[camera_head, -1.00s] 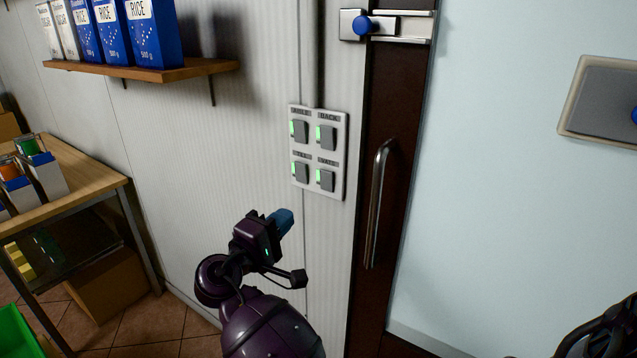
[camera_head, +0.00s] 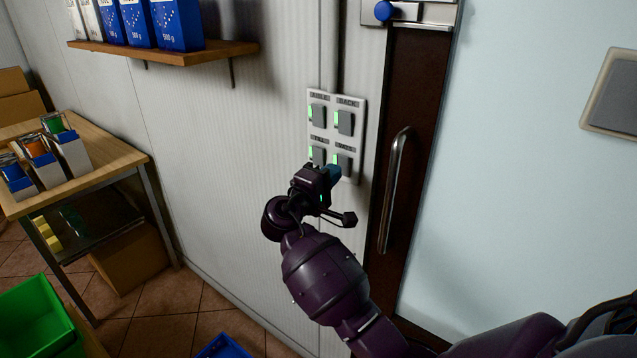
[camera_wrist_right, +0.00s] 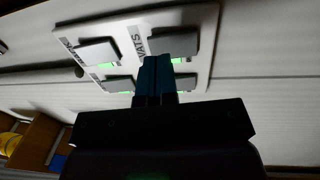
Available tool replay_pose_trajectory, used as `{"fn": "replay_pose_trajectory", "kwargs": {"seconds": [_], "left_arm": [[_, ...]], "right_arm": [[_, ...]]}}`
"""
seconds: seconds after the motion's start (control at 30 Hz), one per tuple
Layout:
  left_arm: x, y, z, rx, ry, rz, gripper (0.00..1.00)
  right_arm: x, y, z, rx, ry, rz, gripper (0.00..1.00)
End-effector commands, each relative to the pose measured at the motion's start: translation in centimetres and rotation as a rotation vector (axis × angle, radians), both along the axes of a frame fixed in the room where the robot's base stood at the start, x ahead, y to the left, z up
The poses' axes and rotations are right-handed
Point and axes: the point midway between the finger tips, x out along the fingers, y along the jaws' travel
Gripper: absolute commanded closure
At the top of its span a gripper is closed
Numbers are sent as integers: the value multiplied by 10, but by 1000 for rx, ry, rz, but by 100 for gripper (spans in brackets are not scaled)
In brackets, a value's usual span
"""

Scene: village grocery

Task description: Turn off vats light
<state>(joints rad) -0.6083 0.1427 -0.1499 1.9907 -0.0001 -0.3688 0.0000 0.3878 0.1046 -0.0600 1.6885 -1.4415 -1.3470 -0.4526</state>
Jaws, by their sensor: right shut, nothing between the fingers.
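The light switch panel (camera_head: 336,130) is a pale plate on the wall beside the door, with two rows of two grey rocker switches. Each rocker has a green lit strip at its left. The vats switch (camera_head: 344,164) is the lower right one, under a small label. In the right wrist view, the vats switch (camera_wrist_right: 176,43) shows beside the word VATS, its green strip lit. My right gripper (camera_head: 334,173) is shut and empty, with blue fingertips overlapping the panel's lower edge. In the right wrist view, the fingertips (camera_wrist_right: 155,68) are close to this switch; contact cannot be told. My left gripper is not in view.
A dark door frame with a metal handle (camera_head: 395,190) stands right of the panel, with a blue-knobbed latch (camera_head: 384,11) above. A shelf (camera_head: 165,52) with rice boxes is at the upper left. A wooden table (camera_head: 110,150) and green crate (camera_head: 38,315) are at left.

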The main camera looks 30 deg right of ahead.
Motion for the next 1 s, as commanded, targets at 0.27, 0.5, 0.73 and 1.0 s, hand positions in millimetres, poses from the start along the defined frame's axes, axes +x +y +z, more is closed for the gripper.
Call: {"fn": "replay_pose_trajectory", "kwargs": {"seconds": [0.27,0.5,0.73,1.0], "left_arm": [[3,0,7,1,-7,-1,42],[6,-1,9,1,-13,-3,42],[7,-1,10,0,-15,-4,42],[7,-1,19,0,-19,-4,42]], "right_arm": [[10,-23,4,1,-1,0,100],[11,-26,3,1,0,1,100],[11,-26,4,5,1,0,100],[12,-29,5,37,14,0,100]]}}
